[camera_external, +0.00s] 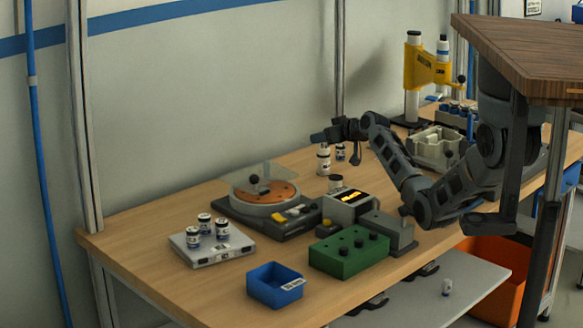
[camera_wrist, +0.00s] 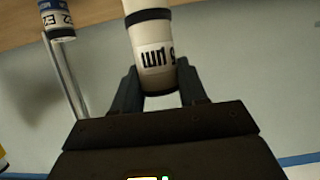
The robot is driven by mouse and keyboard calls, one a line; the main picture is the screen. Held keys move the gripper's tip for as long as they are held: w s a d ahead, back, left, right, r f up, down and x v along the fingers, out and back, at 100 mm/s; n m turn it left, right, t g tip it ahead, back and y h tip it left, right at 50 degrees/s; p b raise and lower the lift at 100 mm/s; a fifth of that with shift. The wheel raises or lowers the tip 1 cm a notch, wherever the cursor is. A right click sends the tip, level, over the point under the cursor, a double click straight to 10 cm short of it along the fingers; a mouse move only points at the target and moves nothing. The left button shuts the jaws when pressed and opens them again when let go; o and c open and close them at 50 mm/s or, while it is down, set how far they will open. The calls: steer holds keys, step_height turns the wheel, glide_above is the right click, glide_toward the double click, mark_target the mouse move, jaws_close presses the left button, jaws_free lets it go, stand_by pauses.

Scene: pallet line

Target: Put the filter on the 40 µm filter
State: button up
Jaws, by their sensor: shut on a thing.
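My gripper (camera_wrist: 155,85) is shut on a white cylindrical filter (camera_wrist: 155,55); its black label reads upside down, seemingly ending in "5 µm". Past a dark seam, a further white part (camera_wrist: 145,5) runs in line with it to the top edge; I cannot tell whether this is a second filter touching it. In the external view my gripper (camera_external: 325,137) is low over the table, and a banded white column (camera_external: 323,160) stands upright just below it. Another white filter (camera_external: 340,151) is close to its right; a blue-banded one (camera_wrist: 57,18) shows in the wrist view. No 40 µm label is readable.
A round orange-plated device (camera_external: 265,195) and a display box (camera_external: 350,205) stand in front. A white plate (camera_external: 205,258) with several filters, a blue bin (camera_external: 275,287) and a green block (camera_external: 345,262) are nearer. A yellow press (camera_external: 425,68) stands at the back right.

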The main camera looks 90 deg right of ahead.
steer(key=shift+f, duration=0.2)
steer(key=o, duration=1)
steer(key=shift+r, duration=0.1)
steer(key=shift+o, duration=0.2)
steer(key=shift+s+a+r+p, duration=0.1)
steer(key=shift+s+r+p, duration=0.05)
steer(key=shift+r+p, duration=0.25)
steer(key=p+v, duration=0.8)
steer(key=v, duration=0.3)
steer(key=shift+a, duration=0.2)
steer(key=shift+s, duration=0.1)
